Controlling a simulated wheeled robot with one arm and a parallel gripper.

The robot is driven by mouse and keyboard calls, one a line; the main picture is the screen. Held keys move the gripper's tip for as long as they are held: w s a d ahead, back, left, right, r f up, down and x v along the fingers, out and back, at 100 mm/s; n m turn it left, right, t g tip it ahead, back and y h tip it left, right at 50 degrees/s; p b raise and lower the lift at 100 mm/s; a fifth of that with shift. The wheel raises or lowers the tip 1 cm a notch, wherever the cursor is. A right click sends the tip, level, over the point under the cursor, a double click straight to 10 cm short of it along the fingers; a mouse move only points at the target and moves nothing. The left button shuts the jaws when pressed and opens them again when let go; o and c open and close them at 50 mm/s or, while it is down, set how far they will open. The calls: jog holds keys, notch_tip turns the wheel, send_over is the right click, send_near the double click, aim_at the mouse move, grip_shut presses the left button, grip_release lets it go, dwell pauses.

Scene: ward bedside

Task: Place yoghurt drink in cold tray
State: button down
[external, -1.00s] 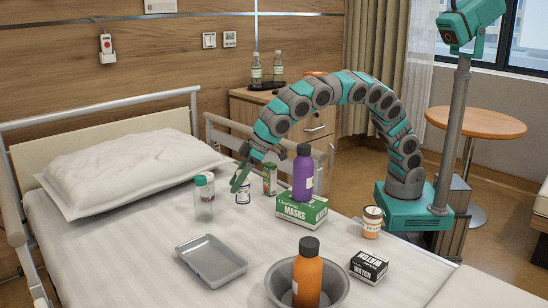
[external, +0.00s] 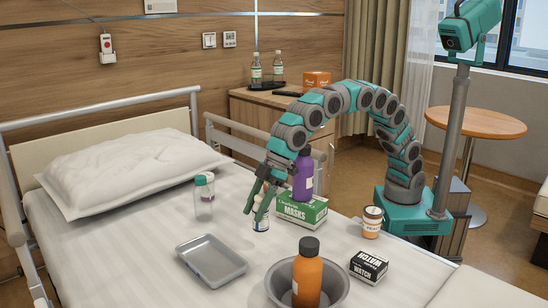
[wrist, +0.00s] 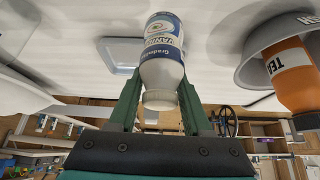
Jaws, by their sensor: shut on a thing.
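The yoghurt drink (external: 261,220), a small white bottle with a blue label, is between the fingers of my gripper (external: 262,204). My gripper is shut on it, and its upper part is partly hidden by the fingers. In the wrist view the bottle (wrist: 162,48) shows large between both fingers, its cap toward the gripper. I cannot tell how far its base is above the bed. The cold tray (external: 211,262), a shallow grey metal tray, lies empty on the bed, in front and to the left of the bottle. It also shows in the wrist view (wrist: 118,52), partly behind the bottle.
A masks box (external: 302,212) with a purple bottle (external: 303,175) on it stands just right of my gripper. A clear bottle (external: 204,198) stands to the left. A bowl (external: 335,290) with an orange bottle (external: 307,272) is at the front. The sheet between bottle and tray looks clear.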

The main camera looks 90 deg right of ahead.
jog(key=w+a+p, duration=0.3)
jog(key=w+a, duration=0.4)
jog(key=w, duration=0.2)
jog(key=shift+f, duration=0.45)
jog(key=shift+w, duration=0.1)
jog(key=shift+f, duration=1.75)
jog(key=shift+c, duration=1.7)
grip_release()
jog(key=shift+r, duration=0.1)
